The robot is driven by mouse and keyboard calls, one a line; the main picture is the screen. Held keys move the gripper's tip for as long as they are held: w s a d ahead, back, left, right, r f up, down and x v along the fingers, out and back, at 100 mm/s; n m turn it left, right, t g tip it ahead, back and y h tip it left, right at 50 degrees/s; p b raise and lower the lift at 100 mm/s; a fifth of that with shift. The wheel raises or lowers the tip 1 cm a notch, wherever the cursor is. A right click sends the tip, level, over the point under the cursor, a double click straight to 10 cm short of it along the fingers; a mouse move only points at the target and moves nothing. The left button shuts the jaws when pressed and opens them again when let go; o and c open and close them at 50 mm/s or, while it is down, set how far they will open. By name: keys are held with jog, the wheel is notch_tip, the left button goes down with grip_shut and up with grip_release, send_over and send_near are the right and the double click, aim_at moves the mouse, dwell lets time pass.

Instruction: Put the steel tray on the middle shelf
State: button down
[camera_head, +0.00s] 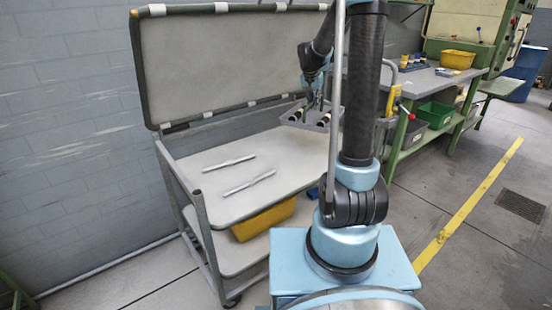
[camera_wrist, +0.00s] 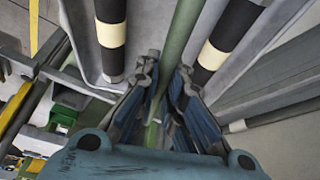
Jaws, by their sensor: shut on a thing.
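The steel tray (camera_head: 294,122) is grey and shallow, with black cylinders banded in cream inside it. It is at the back right of the cart's upper shelf (camera_head: 220,160), partly behind my arm. I cannot tell whether it touches the shelf. My gripper (camera_wrist: 163,88) is shut on the tray's green handle bar (camera_wrist: 185,25). The wrist view shows grey tray walls (camera_wrist: 265,45) and a banded cylinder (camera_wrist: 111,35) beside the fingers. The cart also has a lower shelf (camera_head: 215,250); which one counts as middle is unclear.
Two pale tools (camera_head: 230,163) lie on the upper shelf. A tall padded back panel (camera_head: 230,55) stands behind the cart. A green workbench (camera_head: 435,85) with bins stands at right.

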aim_at(315, 120)
jog(key=f+m, duration=0.1)
jog(key=f, duration=0.1)
jog(key=f+m+h, duration=0.1)
jog(key=f+m, duration=0.1)
jog(key=s+f+m+g, duration=0.1)
jog(key=shift+f+m, duration=0.4)
jog(key=shift+s+f, duration=0.1)
jog(key=shift+f, duration=4.95)
jog(key=c, duration=1.7)
grip_release()
jog(key=shift+f, duration=0.1)
